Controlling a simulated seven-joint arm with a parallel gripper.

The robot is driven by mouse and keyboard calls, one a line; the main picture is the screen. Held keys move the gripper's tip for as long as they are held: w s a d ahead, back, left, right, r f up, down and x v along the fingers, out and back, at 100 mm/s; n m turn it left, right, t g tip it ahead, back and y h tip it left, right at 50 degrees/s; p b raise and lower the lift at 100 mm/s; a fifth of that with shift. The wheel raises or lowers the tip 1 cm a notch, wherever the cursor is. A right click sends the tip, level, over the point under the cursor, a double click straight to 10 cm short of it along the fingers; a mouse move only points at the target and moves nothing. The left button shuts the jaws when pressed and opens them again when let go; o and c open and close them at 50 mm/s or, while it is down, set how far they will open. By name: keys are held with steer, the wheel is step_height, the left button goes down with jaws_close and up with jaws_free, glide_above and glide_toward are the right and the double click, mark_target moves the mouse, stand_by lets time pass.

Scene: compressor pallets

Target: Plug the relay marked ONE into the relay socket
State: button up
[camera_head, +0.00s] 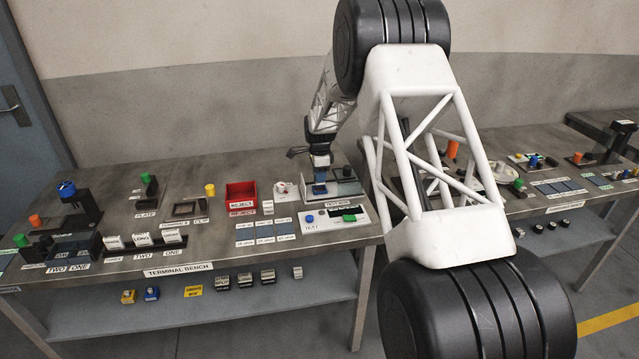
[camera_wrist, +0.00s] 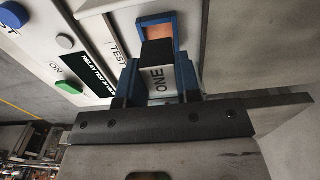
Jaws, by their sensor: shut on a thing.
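The relay marked ONE (camera_wrist: 157,82) is between the two fingers of my gripper (camera_wrist: 159,72) in the wrist view, its label facing the camera. My gripper is shut on it. The relay's dark far end meets or overlaps a blue-framed slot (camera_wrist: 157,17) with an orange-brown inside, beside a TEST label. I take this slot for the relay socket. I cannot tell whether the relay is seated or just in front of it. In the head view my gripper (camera_head: 320,165) points down at the back right of the terminal bench, and the relay cannot be made out.
A panel (camera_head: 333,217) with a blue button and a green ON button (camera_wrist: 69,88) lies close to the slot. A red REJECT bin (camera_head: 241,194) stands to the left. Several labelled blocks (camera_head: 145,240) stand at the bench's front left.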

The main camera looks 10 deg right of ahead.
steer(key=shift+f, duration=1.75)
steer(key=shift+f, duration=0.15)
steer(key=o, duration=0.9)
step_height(320, 180, up, 12)
steer(key=shift+r, duration=0.15)
